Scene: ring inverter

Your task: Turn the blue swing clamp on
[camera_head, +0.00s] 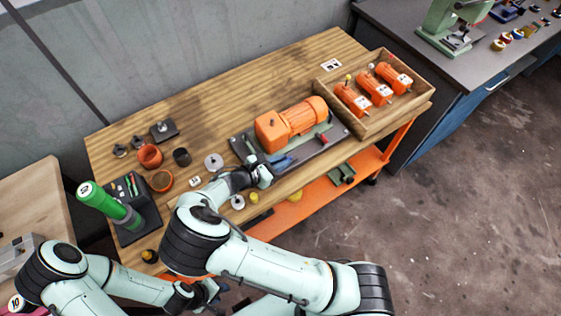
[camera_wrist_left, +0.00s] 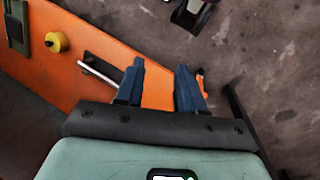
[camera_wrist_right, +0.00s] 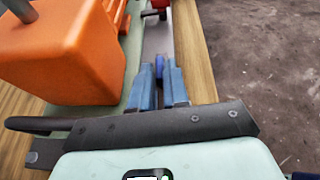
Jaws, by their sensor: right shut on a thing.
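The blue swing clamp (camera_wrist_right: 159,65) shows as a small blue piece between the fingertips of my right gripper in the right wrist view. It stands on the grey base plate beside the orange motor (camera_head: 291,124), which fills the upper left of that view (camera_wrist_right: 60,50). My right gripper (camera_head: 281,162) is shut on the clamp at the plate's front side; its fingers hide most of the clamp in the head view. My left gripper (camera_wrist_left: 160,68) has its fingers apart with nothing between them. It hangs low, in front of the table, near the bottom of the head view (camera_head: 210,289).
A red part (camera_head: 323,139) sits further right on the plate. A wooden tray (camera_head: 366,133) with orange motors stands at the table's right end. A green screwdriver-like tool (camera_head: 108,205), rings and small parts lie left. An orange lower shelf (camera_head: 318,196) runs below the tabletop.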

